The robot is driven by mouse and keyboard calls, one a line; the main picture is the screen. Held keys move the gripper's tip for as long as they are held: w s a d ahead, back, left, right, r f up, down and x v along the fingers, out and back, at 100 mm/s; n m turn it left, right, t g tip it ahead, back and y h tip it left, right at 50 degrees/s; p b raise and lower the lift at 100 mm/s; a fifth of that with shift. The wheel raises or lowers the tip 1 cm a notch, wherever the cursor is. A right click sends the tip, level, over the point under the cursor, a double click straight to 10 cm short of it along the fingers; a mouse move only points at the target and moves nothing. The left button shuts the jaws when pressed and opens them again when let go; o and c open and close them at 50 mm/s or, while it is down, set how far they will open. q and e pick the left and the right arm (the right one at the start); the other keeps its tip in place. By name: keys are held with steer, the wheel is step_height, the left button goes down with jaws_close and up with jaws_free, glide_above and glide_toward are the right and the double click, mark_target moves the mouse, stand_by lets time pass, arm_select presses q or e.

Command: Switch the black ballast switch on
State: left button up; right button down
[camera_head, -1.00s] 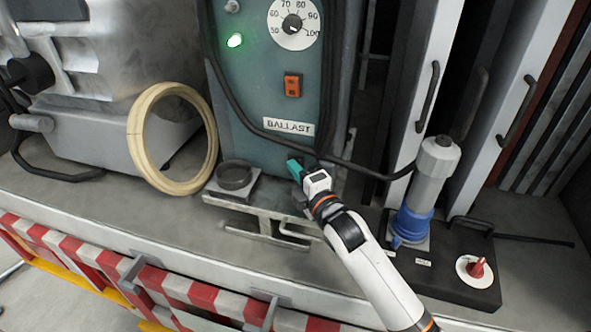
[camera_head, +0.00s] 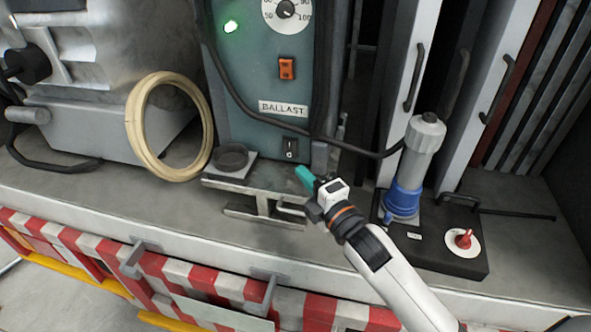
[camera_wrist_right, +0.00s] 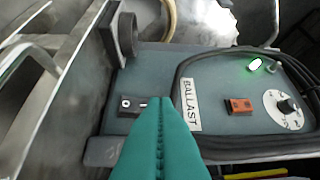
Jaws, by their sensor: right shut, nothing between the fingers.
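The black ballast switch (camera_head: 290,149) sits low on the blue-green cabinet front, below the white BALLAST label (camera_head: 283,108). It shows in the wrist view (camera_wrist_right: 128,104) with a white round mark and a line; I cannot tell which way its rocker is tipped. My right gripper (camera_head: 304,176) has teal fingers pressed together with nothing between them. It is just below and slightly right of the switch in the head view, apart from it. In the wrist view its fingertips (camera_wrist_right: 161,99) overlap the area beside the switch and label. My left gripper is not in view.
An orange switch (camera_head: 287,68), a dial (camera_head: 286,10) and a lit green lamp (camera_head: 231,27) are higher on the cabinet. A black cable loops across it. A cream ring (camera_head: 133,127) stands left; a blue-grey plug (camera_head: 404,197) stands on a black box at right.

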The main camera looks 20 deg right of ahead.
steer(key=shift+v, duration=1)
steer(key=shift+r, duration=0.1)
